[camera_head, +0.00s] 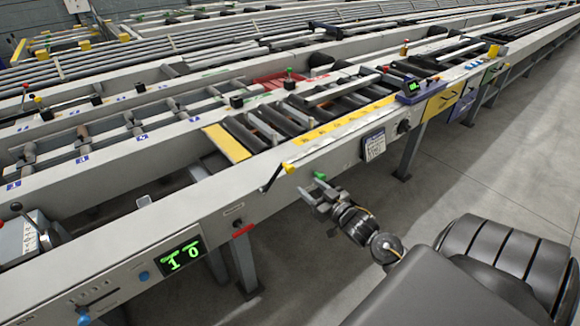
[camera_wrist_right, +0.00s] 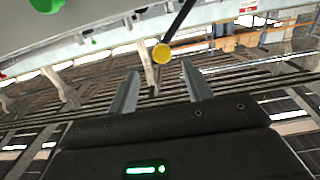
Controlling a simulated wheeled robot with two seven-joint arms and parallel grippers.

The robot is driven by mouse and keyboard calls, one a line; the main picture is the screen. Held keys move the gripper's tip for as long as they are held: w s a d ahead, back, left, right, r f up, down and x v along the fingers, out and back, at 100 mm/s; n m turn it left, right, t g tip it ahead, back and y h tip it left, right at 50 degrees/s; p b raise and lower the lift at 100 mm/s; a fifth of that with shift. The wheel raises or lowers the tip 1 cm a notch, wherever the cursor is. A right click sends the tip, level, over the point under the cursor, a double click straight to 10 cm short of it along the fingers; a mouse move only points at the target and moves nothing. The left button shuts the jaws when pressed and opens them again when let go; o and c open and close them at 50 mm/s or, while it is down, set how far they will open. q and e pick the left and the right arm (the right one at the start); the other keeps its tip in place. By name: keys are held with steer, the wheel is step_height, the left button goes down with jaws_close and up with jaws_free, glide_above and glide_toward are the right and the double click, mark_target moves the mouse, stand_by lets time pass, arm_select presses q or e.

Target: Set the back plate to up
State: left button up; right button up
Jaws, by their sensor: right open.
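A black lever (camera_head: 272,180) with a yellow end sits on the front face of the grey table rail. In the right wrist view the lever's yellow knob (camera_wrist_right: 162,53) shows ahead of the fingers, between their lines, with its black rod running up and right. A green knob (camera_head: 319,176) is to the right of the lever, just above my right gripper (camera_head: 316,201). My right gripper is open and empty, in front of and below the rail. Its two fingers (camera_wrist_right: 160,90) are spread. A yellow plate (camera_head: 226,143) lies beside the rollers. I cannot tell which part is the back plate. My left gripper is out of view.
The grey rail (camera_head: 150,222) runs diagonally, with a green display (camera_head: 182,254) at lower left and a white label (camera_head: 374,145) right of the lever. Table legs (camera_head: 244,262) stand below. The concrete floor (camera_head: 480,165) at right is open.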

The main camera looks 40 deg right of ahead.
mark_target(292, 170)
steer(key=w, duration=0.3)
steer(key=w+p, duration=0.1)
steer(key=w, duration=0.3)
steer(key=w+r, duration=0.1)
steer(key=w, duration=0.3)
steer(key=shift+s, duration=0.1)
steer(key=shift+d, duration=0.1)
jaws_close()
